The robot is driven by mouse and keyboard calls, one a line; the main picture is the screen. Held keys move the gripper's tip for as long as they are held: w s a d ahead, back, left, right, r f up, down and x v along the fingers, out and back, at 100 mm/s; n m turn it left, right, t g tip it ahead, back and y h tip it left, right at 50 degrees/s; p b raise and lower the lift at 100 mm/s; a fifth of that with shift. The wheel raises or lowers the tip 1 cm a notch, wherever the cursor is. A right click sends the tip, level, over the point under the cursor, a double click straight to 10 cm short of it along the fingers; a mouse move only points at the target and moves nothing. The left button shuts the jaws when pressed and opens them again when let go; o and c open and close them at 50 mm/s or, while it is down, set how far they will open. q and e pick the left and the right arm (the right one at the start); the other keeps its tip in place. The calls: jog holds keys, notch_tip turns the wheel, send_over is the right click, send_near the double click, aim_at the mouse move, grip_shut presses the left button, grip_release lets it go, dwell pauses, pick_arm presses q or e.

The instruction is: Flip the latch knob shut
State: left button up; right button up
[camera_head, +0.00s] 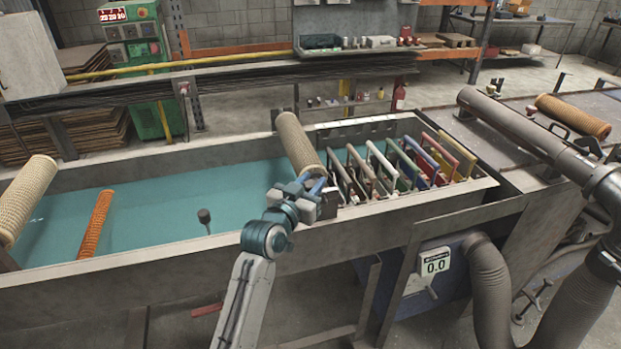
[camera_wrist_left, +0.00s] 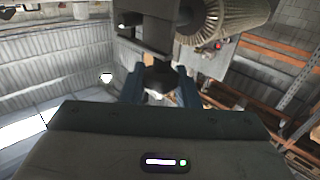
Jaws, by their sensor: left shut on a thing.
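My left gripper (camera_head: 314,184) is at the near rim of the long tank, by the near end of a tan mesh tube (camera_head: 297,143). In the left wrist view its blue fingers (camera_wrist_left: 160,84) are shut on a small dark knob (camera_wrist_left: 158,78), which I take to be the latch knob. The knob sits just below a grey metal block (camera_wrist_left: 147,35). The mesh tube (camera_wrist_left: 232,14) shows beside that block. In the head view the gripper hides the knob, and I cannot tell how far the latch is turned. My right gripper is not in view.
A row of coloured frames (camera_head: 405,165) stands to the right of the gripper. A black-topped stick (camera_head: 204,217) and an orange tube (camera_head: 97,223) are to the left. A large grey pipe (camera_head: 520,125) is at right.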

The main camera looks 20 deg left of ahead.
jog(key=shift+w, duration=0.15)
pick_arm(q)
jog(key=o, duration=1)
jog(key=shift+c, duration=0.2)
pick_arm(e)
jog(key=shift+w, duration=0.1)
pick_arm(q)
jog(key=s+a+b, duration=0.2)
jog(key=s, duration=0.8)
jog(key=shift+s+b, duration=0.3)
jog(key=shift+s, duration=0.05)
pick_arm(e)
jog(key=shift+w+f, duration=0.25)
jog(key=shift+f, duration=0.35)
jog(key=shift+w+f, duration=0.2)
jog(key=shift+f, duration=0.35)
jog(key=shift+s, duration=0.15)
